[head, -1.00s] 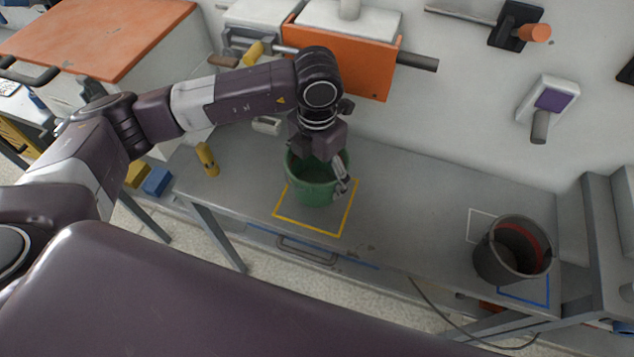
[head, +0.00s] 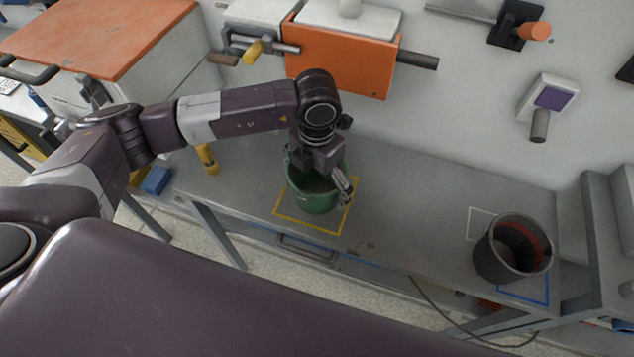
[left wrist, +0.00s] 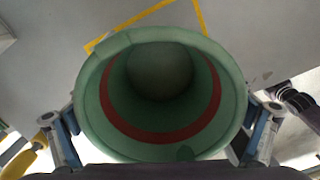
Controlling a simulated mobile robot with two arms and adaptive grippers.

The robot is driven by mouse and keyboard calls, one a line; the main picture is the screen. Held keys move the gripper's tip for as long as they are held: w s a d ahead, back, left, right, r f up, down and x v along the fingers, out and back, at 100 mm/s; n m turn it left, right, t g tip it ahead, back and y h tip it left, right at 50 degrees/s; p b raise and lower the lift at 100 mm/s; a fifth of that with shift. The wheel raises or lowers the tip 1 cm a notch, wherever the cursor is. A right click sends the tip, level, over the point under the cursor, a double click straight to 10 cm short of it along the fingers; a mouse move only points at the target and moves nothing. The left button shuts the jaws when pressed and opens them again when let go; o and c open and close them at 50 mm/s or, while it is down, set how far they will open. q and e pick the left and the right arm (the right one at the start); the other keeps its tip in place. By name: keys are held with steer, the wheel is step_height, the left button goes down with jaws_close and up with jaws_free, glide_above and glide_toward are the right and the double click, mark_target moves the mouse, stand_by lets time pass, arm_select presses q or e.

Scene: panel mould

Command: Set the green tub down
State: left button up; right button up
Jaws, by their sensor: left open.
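The green tub (head: 312,200) stands upright on the grey bench, over the yellow-outlined square (head: 307,227). Its base appears to rest on the bench, though the contact is partly hard to see. My left gripper (head: 318,180) is at the tub from above, with its fingers spread on either side of it. In the left wrist view, I look down into the tub (left wrist: 165,140), which is empty with a red band inside. The open fingers of the left gripper (left wrist: 162,138) flank its wall. My right gripper is not in view.
A dark grey bucket (head: 497,262) with a red inner band stands at the right, by a blue outline (head: 535,302) and a white outline (head: 472,219). A yellow bottle (head: 207,160) is partly behind my left arm. An orange-fronted machine (head: 345,65) stands behind. The bench middle is clear.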

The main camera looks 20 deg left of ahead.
arm_select(q)
steer(key=shift+r, duration=0.3)
step_height(320, 180, up, 12)
steer(key=b, duration=0.1)
steer(key=shift+f, duration=0.15)
steer(key=shift+s, duration=0.1)
stand_by(0.5)
